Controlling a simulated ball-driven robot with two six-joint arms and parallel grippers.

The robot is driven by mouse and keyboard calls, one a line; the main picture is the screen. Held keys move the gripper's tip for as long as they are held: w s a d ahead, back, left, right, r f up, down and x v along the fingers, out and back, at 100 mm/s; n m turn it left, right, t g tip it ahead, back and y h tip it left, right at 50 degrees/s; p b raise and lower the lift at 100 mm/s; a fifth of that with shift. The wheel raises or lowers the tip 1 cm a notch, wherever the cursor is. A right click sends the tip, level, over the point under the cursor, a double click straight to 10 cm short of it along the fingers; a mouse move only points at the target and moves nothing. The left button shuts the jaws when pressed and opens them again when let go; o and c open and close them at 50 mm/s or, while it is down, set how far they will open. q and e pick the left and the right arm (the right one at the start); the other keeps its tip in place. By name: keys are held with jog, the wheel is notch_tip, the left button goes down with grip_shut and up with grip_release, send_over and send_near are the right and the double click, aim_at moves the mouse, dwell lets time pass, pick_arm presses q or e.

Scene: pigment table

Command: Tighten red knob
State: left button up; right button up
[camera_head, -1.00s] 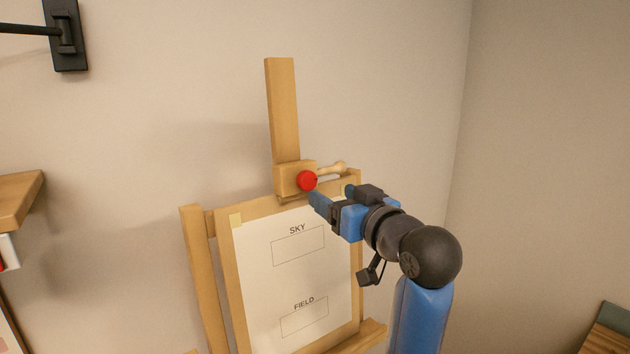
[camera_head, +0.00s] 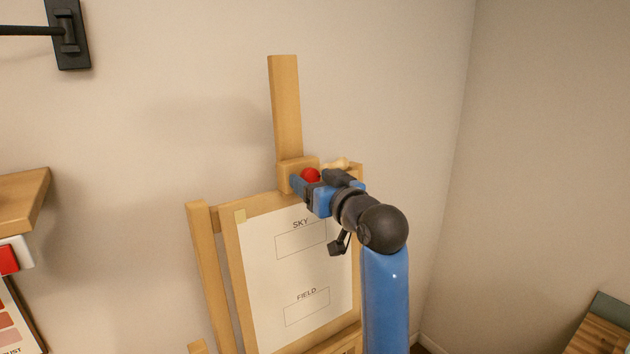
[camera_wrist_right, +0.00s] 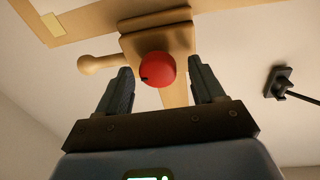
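The red knob (camera_head: 310,175) is a round red ball on the wooden clamp block (camera_head: 286,180) at the top of the easel. In the right wrist view the red knob (camera_wrist_right: 158,70) lies between the two spread fingers of my right gripper (camera_wrist_right: 160,84), with gaps on both sides. In the head view my right gripper (camera_head: 304,183) is at the knob and covers its lower part. It is open. My left gripper is not in view.
The easel's paper (camera_head: 300,255) reads SKY and FIELD. A pale wooden handle (camera_head: 338,163) sticks out right of the block, close to my gripper. A wooden shelf (camera_head: 22,195) is at the left, and a black wall bracket (camera_head: 68,35) is above it.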

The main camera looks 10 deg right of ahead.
jog(key=shift+d, duration=0.1)
jog(key=c, duration=1)
jog(key=shift+o, duration=0.2)
jog(key=shift+n, duration=0.3)
jog(key=n+b, duration=0.2)
jog(key=n, duration=0.1)
jog(key=shift+f+n+y+b, duration=0.2)
jog(key=shift+n+y+b, duration=0.1)
jog(key=shift+y+b, duration=0.1)
jog(key=n+b, duration=0.2)
jog(key=n, duration=0.2)
jog(key=shift+y, duration=0.3)
jog(key=n+b, duration=0.3)
jog(key=n, duration=0.2)
jog(key=shift+d+y, duration=0.1)
jog(key=shift+y, duration=0.3)
jog(key=shift+r+n+g+y+b, duration=0.1)
jog(key=shift+n+g+y+b, duration=0.35)
jog(key=shift+n+b, duration=1.35)
jog(key=shift+n+p, duration=0.45)
jog(key=shift+n, duration=0.15)
